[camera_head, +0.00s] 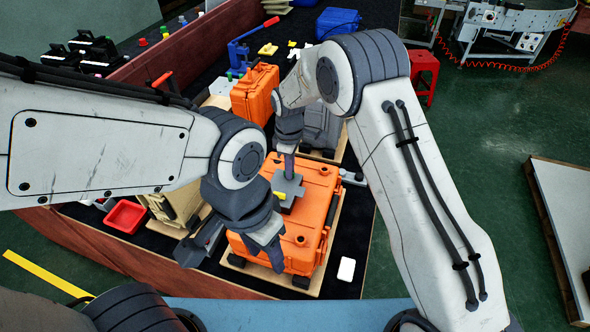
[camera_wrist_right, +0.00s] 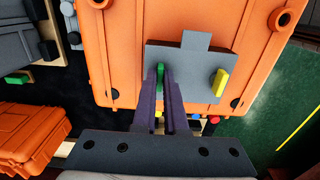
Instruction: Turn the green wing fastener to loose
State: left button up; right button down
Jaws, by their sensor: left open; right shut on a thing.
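An orange case (camera_head: 322,185) lies on a wooden board, with a grey plate (camera_wrist_right: 192,58) on top. The green wing fastener (camera_wrist_right: 159,72) stands on the plate's left part in the right wrist view; a yellow wing fastener (camera_wrist_right: 220,82) stands on its right part. My right gripper (camera_wrist_right: 164,84) is shut on the green fastener, which shows only in part between the fingers. In the head view my right gripper (camera_head: 289,174) reaches down onto the plate. My left gripper (camera_head: 235,254) is open and empty, above the case's near left corner.
A second orange case (camera_head: 256,92) and a grey case (camera_head: 321,125) stand behind. A red tray (camera_head: 125,216) and a tan case (camera_head: 180,205) lie to the left. A white card (camera_head: 346,269) lies right of the board.

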jog(key=shift+s+a+f, duration=0.2)
jog(key=shift+s, duration=0.15)
jog(key=c, duration=1)
grip_release()
jog(key=shift+o, duration=0.2)
jog(key=shift+a, duration=0.1)
jog(key=shift+w+r, duration=0.1)
jog(key=shift+w+r, duration=0.1)
jog(key=shift+r, duration=0.4)
notch_tip(320, 180, up, 9)
jog(key=b, duration=0.2)
jog(key=shift+r, duration=0.2)
